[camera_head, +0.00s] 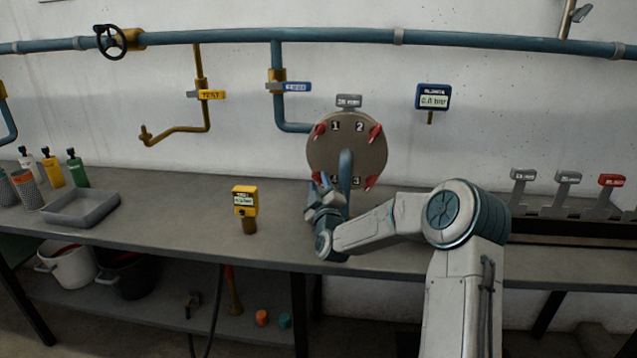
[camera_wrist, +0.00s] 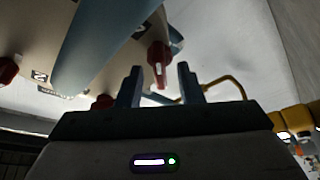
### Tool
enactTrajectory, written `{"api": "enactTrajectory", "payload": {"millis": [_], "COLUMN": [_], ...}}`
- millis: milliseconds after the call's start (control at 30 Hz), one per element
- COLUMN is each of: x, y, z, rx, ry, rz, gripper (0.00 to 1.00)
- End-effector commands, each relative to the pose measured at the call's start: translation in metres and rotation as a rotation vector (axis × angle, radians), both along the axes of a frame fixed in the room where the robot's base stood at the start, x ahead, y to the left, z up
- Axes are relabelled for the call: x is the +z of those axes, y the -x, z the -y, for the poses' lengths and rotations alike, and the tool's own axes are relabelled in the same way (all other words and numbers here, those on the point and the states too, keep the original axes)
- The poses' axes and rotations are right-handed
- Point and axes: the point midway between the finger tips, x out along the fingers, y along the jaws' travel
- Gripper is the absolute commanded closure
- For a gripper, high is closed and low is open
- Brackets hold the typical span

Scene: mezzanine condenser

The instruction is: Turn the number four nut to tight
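A round tan flange (camera_head: 346,150) numbered 1 to 4 stands upright at the wall, with red nuts around its rim. The number four nut (camera_head: 316,177) is at the lower left in the head view, mostly hidden by my gripper. My gripper (camera_head: 325,183) is in front of the flange's lower left. In the wrist view, the two fingers of my gripper (camera_wrist: 160,67) are apart, with a red nut (camera_wrist: 160,54) between them in the picture. I cannot tell whether they touch it. Another red nut (camera_wrist: 8,70) shows at the left.
A blue pipe (camera_head: 346,185) passes in front of the flange. A yellow meter (camera_head: 244,201) stands on the bench to the left, near a grey tray (camera_head: 82,208). The bench (camera_head: 180,240) is clear around the meter.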

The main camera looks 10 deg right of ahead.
Motion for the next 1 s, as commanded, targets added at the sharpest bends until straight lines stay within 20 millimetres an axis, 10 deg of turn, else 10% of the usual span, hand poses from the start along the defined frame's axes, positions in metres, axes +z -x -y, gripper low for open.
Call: {"api": "enactTrajectory", "payload": {"millis": [433,567,1000], "x": [0.0022,0.0022,-0.0011], "y": [-0.0089,-0.0088,-0.0086], "z": [0.0,-0.0001,-0.0021], "rx": [0.001,0.001,0.004], "ry": [0.0,0.0,-0.019], "rz": [-0.001,-0.001,0.008], "gripper": [0.66,1.0,1.0]}}
